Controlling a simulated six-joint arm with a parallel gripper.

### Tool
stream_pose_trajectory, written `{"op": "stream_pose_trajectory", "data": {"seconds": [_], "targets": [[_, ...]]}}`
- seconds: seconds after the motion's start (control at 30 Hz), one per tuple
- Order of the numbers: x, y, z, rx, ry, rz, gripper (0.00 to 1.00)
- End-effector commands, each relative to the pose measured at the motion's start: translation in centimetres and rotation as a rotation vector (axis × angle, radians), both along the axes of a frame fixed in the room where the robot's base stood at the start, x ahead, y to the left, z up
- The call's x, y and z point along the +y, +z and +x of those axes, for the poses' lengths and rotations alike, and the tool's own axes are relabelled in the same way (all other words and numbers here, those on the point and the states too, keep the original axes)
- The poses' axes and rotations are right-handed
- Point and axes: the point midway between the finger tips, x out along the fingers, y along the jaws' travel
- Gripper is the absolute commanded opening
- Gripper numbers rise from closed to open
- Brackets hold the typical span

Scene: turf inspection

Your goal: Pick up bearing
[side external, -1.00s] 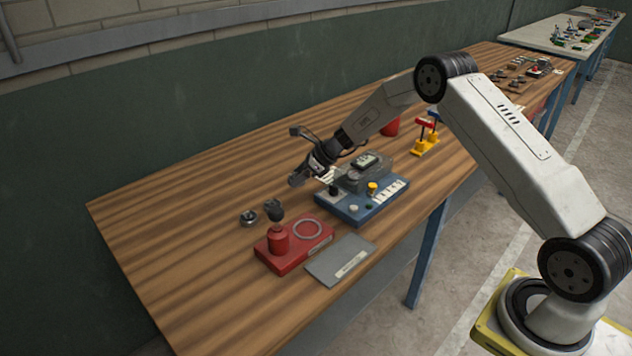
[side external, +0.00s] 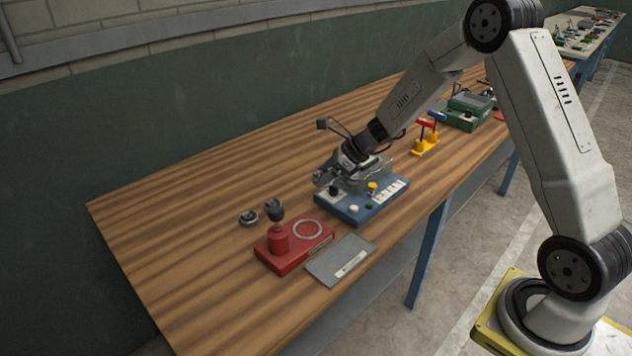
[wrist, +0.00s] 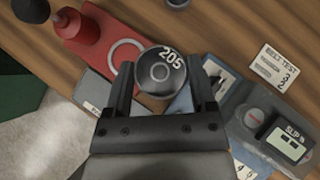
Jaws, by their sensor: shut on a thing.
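My gripper (wrist: 160,72) is shut on the bearing (wrist: 161,75), a round grey metal disc with a dark rim and "205" printed on it. The disc sits between both fingers in the wrist view. In the side external view my gripper (side external: 322,180) hangs over the left rear part of the blue panel (side external: 352,214). The bearing is too small and hidden to make out there. In the wrist view it covers part of the red fixture's right end and the table behind it.
A red fixture (side external: 300,250) with a ring and a red post stands left of the panel. A grey plate (side external: 341,262) lies in front. The table's left side is clear.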

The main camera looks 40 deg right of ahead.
Motion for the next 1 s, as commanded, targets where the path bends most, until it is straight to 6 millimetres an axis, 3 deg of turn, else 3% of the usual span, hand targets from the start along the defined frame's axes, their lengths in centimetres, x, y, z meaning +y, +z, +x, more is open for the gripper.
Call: {"op": "stream_pose_trajectory", "data": {"seconds": [0.77, 1.0], "targets": [[0.1, 0.2, -0.4, -0.001, -0.001, 0.0, 0.01], [0.6, 0.7, -1.6, -0.001, 0.008, 0.002, 0.01]]}}
